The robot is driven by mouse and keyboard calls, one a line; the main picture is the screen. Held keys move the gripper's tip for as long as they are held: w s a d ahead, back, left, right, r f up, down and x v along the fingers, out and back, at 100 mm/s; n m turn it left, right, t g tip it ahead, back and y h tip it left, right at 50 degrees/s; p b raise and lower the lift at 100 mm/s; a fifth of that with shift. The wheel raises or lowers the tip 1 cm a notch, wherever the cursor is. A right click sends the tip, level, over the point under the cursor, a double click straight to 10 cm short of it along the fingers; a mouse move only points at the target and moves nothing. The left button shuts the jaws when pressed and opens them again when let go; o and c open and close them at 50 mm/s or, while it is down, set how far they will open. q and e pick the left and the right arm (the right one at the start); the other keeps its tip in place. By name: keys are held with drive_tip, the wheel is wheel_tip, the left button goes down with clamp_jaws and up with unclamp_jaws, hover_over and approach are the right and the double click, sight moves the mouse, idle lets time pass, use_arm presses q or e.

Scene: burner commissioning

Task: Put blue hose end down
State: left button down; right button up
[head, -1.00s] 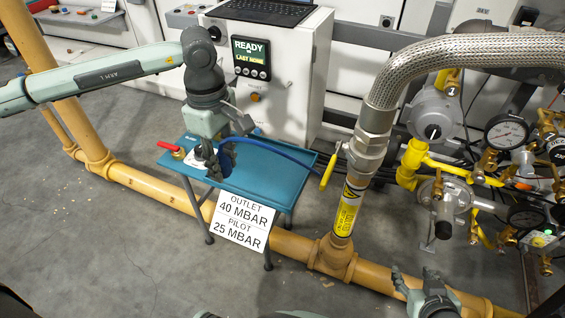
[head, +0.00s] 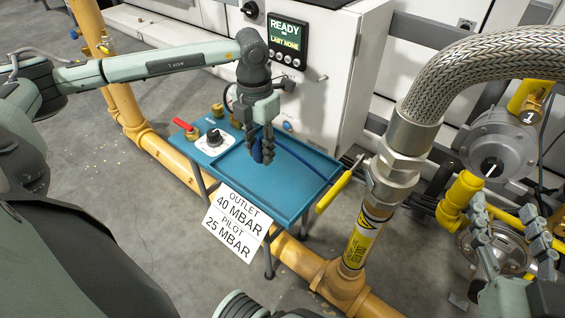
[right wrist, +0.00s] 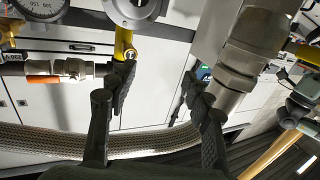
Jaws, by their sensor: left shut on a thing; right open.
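My left gripper (head: 264,154) is shut on the blue hose end (head: 257,151). It points down over the teal tray table (head: 240,191), in its recessed part. The fingers partly hide the hose end, and I cannot tell whether it touches the tray. The blue hose (head: 302,162) runs from the gripper toward the tray's right side. My right gripper (head: 512,245) is open and empty at the right, near the yellow pipework. In the right wrist view its fingers (right wrist: 158,92) are spread, with the braided hose and pipes behind them.
A red-handled valve (head: 186,125) and black knob (head: 213,136) sit at the tray table's left end. A yellow floor pipe (head: 174,158) runs below. The control cabinet (head: 335,75) stands behind.

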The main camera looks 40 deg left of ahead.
use_arm(q)
hover_over(282, 172)
wheel_tip(282, 172, down, 3)
drive_tip(key=shift+a+f, duration=0.1)
wheel_tip(282, 172, down, 4)
drive_tip(key=shift+r+b, duration=0.1)
drive_tip(key=shift+b, duration=0.3)
use_arm(e)
drive_tip(key=r, duration=0.1)
drive_tip(key=a+r+t+y, duration=0.1)
drive_tip(key=r, duration=0.1)
drive_tip(key=s+r+t, duration=0.1)
drive_tip(key=shift+a+r, duration=0.25)
drive_tip(key=shift+a, duration=0.05)
use_arm(q)
drive_tip(key=shift+f, duration=0.25)
use_arm(e)
drive_tip(key=shift+r+y, duration=0.1)
drive_tip(key=shift+y, duration=0.2)
use_arm(q)
drive_tip(key=c, duration=1.1)
unclamp_jaws()
drive_tip(key=shift+c, duration=0.2)
use_arm(e)
drive_tip(key=shift+r+t, duration=0.25)
drive_tip(key=shift+t, duration=0.05)
use_arm(q)
drive_tip(key=shift+r, duration=0.1)
